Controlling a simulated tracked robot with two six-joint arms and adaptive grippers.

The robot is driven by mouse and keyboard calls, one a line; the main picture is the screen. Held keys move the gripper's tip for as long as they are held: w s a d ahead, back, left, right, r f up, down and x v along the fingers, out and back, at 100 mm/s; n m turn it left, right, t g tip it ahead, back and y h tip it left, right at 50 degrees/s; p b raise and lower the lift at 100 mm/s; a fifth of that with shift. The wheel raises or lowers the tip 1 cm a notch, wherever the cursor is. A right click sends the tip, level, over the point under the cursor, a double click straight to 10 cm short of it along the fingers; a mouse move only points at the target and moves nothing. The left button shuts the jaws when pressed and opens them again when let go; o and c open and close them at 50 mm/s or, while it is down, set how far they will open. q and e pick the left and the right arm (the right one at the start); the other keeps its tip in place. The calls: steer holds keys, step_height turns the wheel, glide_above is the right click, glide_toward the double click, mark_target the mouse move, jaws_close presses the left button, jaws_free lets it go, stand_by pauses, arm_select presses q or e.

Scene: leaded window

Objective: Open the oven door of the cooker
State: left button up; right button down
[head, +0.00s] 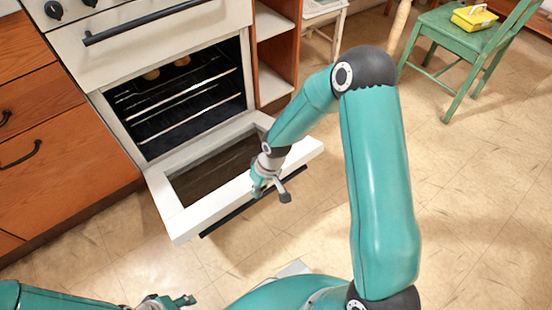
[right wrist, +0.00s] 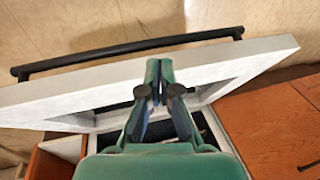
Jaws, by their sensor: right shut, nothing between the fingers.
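The cooker's white oven door (head: 168,202) is hinged down, wide open, with its dark window facing up. Its black handle bar (head: 222,221) runs along the outer edge, and the handle also shows in the right wrist view (right wrist: 120,50). The oven cavity (head: 180,95) is exposed. My right gripper (head: 272,192) is shut and empty over the right half of the door, near its outer rim. In the right wrist view its fingertips (right wrist: 159,82) overlap the white rim (right wrist: 215,60); I cannot tell whether they touch. My left gripper (head: 180,301) is at the bottom edge, its opening unclear.
Wire racks (head: 195,98) with round brown items (head: 152,74) are inside the oven. An upper door with a black handle (head: 135,24) is above. Wooden drawers (head: 50,125) stand left, open shelves (head: 272,45) right. A green chair (head: 462,38) is far right. Floor in front is clear.

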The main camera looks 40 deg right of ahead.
steer(key=w+d+r+h+p, duration=0.25)
steer(key=w+d+r, duration=0.35)
steer(key=d+r, duration=0.45)
steer(key=f+b, duration=0.1)
steer(key=f, duration=0.2)
steer(key=f+b, duration=0.2)
steer(key=f, duration=0.2)
steer(key=f+b, duration=0.1)
steer(key=f, duration=0.2)
steer(key=shift+w+a+f, duration=0.1)
steer(key=shift+w+f, duration=0.05)
steer(key=shift+w, duration=0.1)
steer(key=shift+s+f+b, duration=0.3)
steer(key=shift+f+b, duration=0.05)
steer(key=shift+f, duration=0.15)
steer(key=shift+s+f+b, duration=0.25)
steer(key=shift+f+b, duration=0.1)
steer(key=shift+f, duration=0.15)
arm_select(q)
steer(key=shift+f, duration=0.85)
arm_select(e)
steer(key=shift+s+f, duration=0.2)
steer(key=shift+f, duration=0.2)
arm_select(q)
steer(key=shift+f, duration=0.1)
arm_select(e)
steer(key=shift+f, duration=0.1)
